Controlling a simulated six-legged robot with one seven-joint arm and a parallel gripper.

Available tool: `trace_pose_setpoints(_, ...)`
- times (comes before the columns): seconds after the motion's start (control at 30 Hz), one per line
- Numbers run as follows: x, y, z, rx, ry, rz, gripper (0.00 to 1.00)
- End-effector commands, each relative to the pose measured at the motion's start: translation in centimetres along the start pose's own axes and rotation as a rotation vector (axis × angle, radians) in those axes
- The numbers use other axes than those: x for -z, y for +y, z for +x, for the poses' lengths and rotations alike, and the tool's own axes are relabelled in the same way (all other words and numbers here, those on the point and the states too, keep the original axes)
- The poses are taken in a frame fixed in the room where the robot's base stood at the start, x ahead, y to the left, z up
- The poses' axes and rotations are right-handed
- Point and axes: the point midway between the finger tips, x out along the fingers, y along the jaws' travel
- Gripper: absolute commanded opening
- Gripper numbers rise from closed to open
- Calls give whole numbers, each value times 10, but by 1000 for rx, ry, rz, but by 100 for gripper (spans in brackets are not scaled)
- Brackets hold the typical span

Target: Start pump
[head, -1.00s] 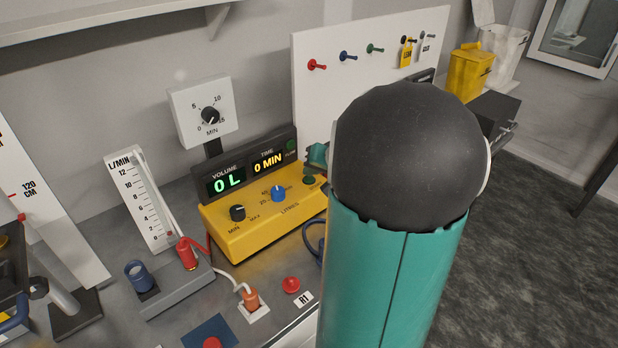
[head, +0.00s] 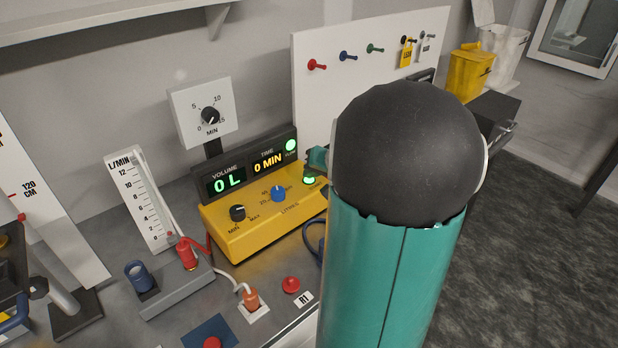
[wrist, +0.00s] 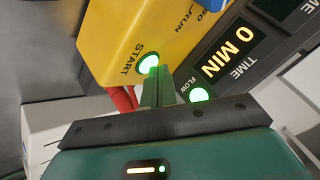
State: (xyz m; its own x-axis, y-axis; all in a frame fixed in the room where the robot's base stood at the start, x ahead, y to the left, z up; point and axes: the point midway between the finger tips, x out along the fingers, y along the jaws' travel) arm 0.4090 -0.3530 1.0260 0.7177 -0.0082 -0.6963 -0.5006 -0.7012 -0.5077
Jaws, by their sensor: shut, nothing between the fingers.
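The yellow pump unit (head: 240,240) stands on the bench with a dark display reading 0 L and 0 MIN. Its START button (head: 309,180) glows green, and the FLOW lamp (head: 290,146) is lit green too. In the wrist view the START button (wrist: 148,64) and FLOW lamp (wrist: 198,96) are both bright. My gripper (wrist: 158,80) is shut and empty, its fingertips right at the lower edge of the START button. I cannot tell whether they touch it. In the head view my gripper (head: 317,158) is mostly hidden behind my arm.
A black MIN/MAX knob (head: 238,212) and a blue litres knob (head: 278,193) are on the pump. A timer dial (head: 210,115) stands behind. A flow meter (head: 142,200), red connector (head: 187,253), orange plug (head: 250,299) and red button (head: 291,284) are to the left and front.

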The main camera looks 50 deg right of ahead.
Motion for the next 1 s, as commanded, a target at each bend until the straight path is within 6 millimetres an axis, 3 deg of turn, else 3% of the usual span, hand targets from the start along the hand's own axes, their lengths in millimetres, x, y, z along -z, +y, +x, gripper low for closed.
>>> trace_pose_setpoints(1.0, 13, -13, -17, 1, 1, -3, 0)
